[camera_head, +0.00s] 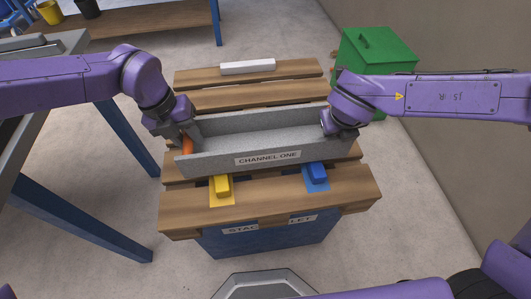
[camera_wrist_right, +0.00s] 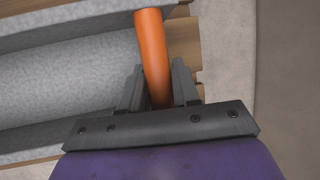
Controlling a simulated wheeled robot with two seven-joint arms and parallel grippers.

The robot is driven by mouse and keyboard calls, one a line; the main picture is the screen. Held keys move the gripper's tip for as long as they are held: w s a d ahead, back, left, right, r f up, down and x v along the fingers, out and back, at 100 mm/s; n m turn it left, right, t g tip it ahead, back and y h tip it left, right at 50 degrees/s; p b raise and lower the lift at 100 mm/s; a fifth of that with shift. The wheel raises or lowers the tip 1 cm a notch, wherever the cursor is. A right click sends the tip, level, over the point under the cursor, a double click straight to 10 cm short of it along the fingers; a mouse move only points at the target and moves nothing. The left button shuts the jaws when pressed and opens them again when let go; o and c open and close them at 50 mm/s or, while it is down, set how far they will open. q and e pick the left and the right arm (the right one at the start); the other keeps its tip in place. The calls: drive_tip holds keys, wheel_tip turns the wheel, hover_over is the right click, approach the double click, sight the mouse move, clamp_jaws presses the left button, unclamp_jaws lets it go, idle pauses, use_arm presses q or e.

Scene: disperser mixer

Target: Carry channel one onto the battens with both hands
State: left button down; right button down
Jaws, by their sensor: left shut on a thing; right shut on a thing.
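Channel one (camera_head: 268,158), a long grey trough with a "CHANNEL ONE" label, lies level across the pallet's middle in the head view. A yellow batten (camera_head: 221,187) and a blue batten (camera_head: 316,176) show at its near side. The channel hides what is behind them, and I cannot tell whether it touches them. My left gripper (camera_head: 187,140) is shut on the orange bar at the left end. My right gripper (camera_head: 341,132) is at the right end; in the right wrist view its fingers (camera_wrist_right: 155,88) are shut on an orange bar (camera_wrist_right: 152,50).
The wooden pallet (camera_head: 270,207) rests on a blue base marked "STAC…LET". A pale bar (camera_head: 247,66) lies on its far slat. A green lidded bin (camera_head: 375,55) stands behind at right, near the wall. A blue-legged table (camera_head: 85,215) is at left.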

use_arm(q)
drive_tip(key=shift+w+a+f+b, duration=0.1)
drive_tip(key=shift+a+f+b, duration=0.2)
drive_tip(key=shift+f, duration=0.25)
use_arm(e)
drive_tip(key=shift+d+f, duration=0.2)
drive_tip(key=shift+f, duration=0.3)
use_arm(q)
drive_tip(key=c, duration=1.2)
unclamp_jaws()
drive_tip(key=shift+f, duration=0.25)
drive_tip(key=shift+c, duration=0.2)
use_arm(e)
drive_tip(key=c, duration=1.2)
unclamp_jaws()
drive_tip(key=shift+f, duration=0.3)
drive_tip(key=shift+c, duration=0.2)
use_arm(q)
drive_tip(key=o, duration=0.4)
drive_tip(key=shift+d+r, duration=0.1)
drive_tip(key=shift+r, duration=0.1)
use_arm(e)
drive_tip(key=o, duration=0.4)
drive_tip(key=shift+r, duration=0.25)
use_arm(q)
drive_tip(key=shift+o, duration=0.2)
use_arm(e)
drive_tip(key=shift+s+a, duration=0.1)
